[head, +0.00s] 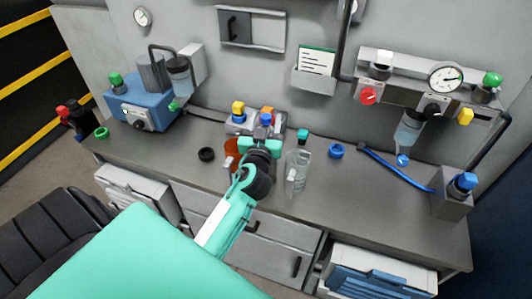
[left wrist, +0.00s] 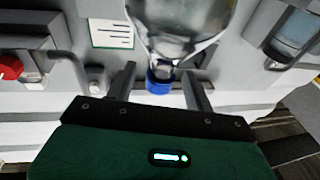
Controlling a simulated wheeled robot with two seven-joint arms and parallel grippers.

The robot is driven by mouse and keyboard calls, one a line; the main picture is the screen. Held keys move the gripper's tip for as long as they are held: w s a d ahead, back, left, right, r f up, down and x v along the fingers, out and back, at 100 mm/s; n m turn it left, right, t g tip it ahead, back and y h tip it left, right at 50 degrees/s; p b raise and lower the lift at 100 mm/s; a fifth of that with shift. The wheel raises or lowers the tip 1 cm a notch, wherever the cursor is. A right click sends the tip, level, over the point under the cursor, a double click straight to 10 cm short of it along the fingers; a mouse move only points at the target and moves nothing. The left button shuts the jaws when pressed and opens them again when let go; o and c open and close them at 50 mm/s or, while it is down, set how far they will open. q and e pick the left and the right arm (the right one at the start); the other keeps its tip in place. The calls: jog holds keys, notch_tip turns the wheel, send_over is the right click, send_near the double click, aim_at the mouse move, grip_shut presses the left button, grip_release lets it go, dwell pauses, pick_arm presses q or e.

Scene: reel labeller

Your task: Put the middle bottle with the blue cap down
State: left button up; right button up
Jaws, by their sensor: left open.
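The blue cap (head: 266,119) of the middle bottle shows just beyond my left gripper (head: 261,144) in the head view. The gripper and wrist hide most of what is below it. In the left wrist view, a clear bottle (left wrist: 182,22) with a blue cap (left wrist: 159,84) shows between the two fingers of my left gripper (left wrist: 160,88). The fingers are open, with a visible gap on each side of the cap. I cannot tell whether the bottle rests on the bench. My right gripper is not in view.
On the grey bench (head: 385,192), a clear vessel (head: 297,172) stands close right of my left gripper. An amber container (head: 231,150) and a black ring (head: 206,154) are left of it. A blue ring (head: 336,151) and blue hose (head: 395,168) lie to the right. Clear bench lies front right.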

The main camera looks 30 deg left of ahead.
pick_arm(q)
jog(key=shift+w+a+r, duration=0.1)
jog(key=shift+w+a, duration=0.1)
jog(key=shift+w, duration=0.3)
grip_shut()
dwell(1.0)
